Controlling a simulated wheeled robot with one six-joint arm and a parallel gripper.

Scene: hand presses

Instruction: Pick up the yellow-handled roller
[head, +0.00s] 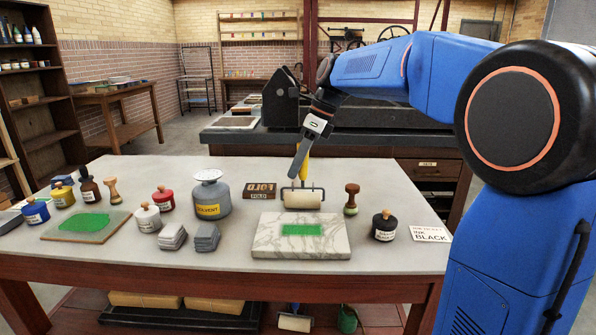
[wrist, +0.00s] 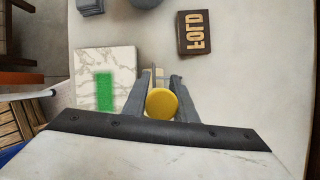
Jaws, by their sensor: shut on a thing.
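The yellow-handled roller (head: 303,197) is upright behind the marble slab in the head view, its pale cylinder low at or just above the table. I cannot tell whether it touches the table. My gripper (head: 299,165) comes down on its yellow handle from above and is shut on it. In the wrist view the round yellow handle end (wrist: 162,103) sits between the two grey fingers of my gripper (wrist: 156,88). The fingers and handle hide most of the roller's cylinder there.
The marble slab (head: 262,245) with a green ink patch lies in front of the roller. A FOLD block (head: 259,191) is to its left, a brown-handled stamp (head: 351,199) to its right. A solvent can (head: 209,195), ink jars and a black ink jar (head: 385,226) stand around.

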